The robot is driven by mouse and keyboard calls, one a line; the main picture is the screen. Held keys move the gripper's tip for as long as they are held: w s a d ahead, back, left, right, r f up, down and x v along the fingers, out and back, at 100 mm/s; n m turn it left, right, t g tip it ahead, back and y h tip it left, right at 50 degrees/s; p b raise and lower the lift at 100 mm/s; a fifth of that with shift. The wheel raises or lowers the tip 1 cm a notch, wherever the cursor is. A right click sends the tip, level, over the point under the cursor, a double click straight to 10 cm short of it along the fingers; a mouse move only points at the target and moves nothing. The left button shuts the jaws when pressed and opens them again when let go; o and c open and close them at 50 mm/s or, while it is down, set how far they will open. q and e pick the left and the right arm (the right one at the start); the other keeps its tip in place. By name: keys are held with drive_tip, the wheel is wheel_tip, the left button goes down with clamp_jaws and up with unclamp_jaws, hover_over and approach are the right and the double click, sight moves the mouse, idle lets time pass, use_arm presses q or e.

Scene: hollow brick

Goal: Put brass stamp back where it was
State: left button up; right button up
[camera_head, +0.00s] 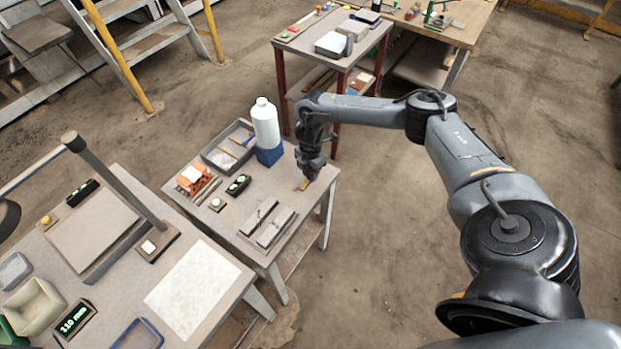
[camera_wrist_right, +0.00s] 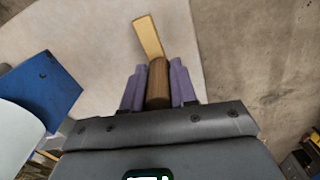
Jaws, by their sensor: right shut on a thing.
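My right gripper (camera_head: 309,177) is low over the right end of the middle table. In the right wrist view its two purple-padded fingers (camera_wrist_right: 160,85) are shut on a brown, ribbed cylinder, which looks like the brass stamp (camera_wrist_right: 158,84). The stamp is mostly hidden by the gripper in the head view. A flat yellow strip (camera_head: 304,185) lies by the fingertips; in the right wrist view the strip (camera_wrist_right: 148,36) shows just beyond the stamp's end. I cannot tell whether the stamp touches the table or the strip. My left gripper is in neither view.
A white bottle (camera_head: 265,124) on a blue block (camera_head: 269,154) stands left of my gripper. A grey tray (camera_head: 213,152), an orange item (camera_head: 191,179), a small black device (camera_head: 238,185) and grey metal blocks (camera_head: 276,228) share the table (camera_head: 226,218). The table's right edge is close.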

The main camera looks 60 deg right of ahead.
wheel_tip(320, 180, down, 4)
drive_tip(key=shift+r, duration=0.15)
idle(0.3)
drive_tip(key=o, duration=0.8)
drive_tip(key=shift+o, duration=0.2)
